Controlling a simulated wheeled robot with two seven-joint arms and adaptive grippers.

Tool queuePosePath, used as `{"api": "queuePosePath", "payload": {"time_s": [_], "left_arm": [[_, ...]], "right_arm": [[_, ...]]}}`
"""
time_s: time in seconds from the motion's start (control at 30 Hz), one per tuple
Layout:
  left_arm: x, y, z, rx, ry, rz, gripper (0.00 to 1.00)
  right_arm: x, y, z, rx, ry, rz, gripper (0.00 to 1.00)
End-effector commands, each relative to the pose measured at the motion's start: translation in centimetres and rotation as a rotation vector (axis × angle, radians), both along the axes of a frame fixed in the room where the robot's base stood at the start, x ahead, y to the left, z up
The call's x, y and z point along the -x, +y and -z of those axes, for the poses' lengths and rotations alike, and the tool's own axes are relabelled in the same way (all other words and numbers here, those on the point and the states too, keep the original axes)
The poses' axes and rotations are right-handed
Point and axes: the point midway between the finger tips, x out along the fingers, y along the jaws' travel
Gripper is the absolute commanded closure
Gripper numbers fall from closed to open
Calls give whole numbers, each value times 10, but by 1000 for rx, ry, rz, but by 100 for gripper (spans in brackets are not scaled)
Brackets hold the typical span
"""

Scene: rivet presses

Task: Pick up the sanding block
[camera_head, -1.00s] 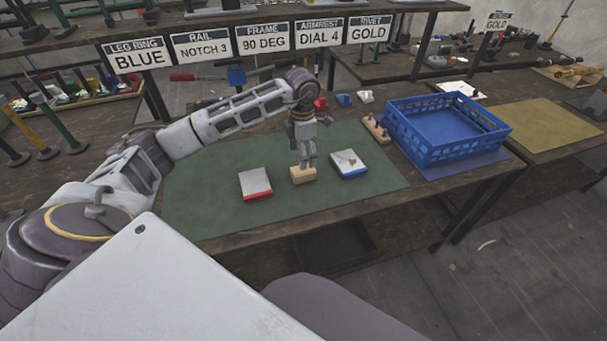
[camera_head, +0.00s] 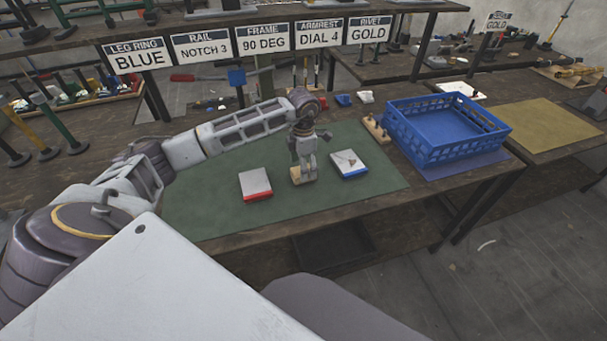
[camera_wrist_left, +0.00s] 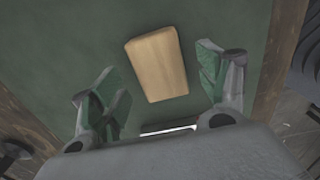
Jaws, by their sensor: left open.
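The sanding block, a plain tan wooden block (camera_head: 295,176), lies on the green mat (camera_head: 215,214) between two small white-topped boxes. My left gripper (camera_head: 305,178) is right over it in the head view and partly hides it. In the left wrist view, the block (camera_wrist_left: 157,64) lies between and slightly beyond the open green-padded fingers of my left gripper (camera_wrist_left: 163,80). Neither finger visibly presses on it. My right gripper is not in view.
A box with a red edge (camera_head: 255,183) sits left of the block, and one with a blue edge (camera_head: 349,163) close on its right. A blue crate (camera_head: 440,150) stands further right. Signs hang behind. The mat's left part is clear.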

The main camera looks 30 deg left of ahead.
Motion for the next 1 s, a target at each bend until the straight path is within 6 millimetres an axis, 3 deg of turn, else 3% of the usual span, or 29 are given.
{"api": "queuePosePath", "payload": {"time_s": [0.27,0.77,1.0], "left_arm": [[0,-1,27,1,2,1,25],[0,-1,28,0,0,1,25],[0,-1,28,0,0,1,53]], "right_arm": [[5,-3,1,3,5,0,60],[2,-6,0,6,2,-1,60],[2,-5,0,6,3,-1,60]]}}
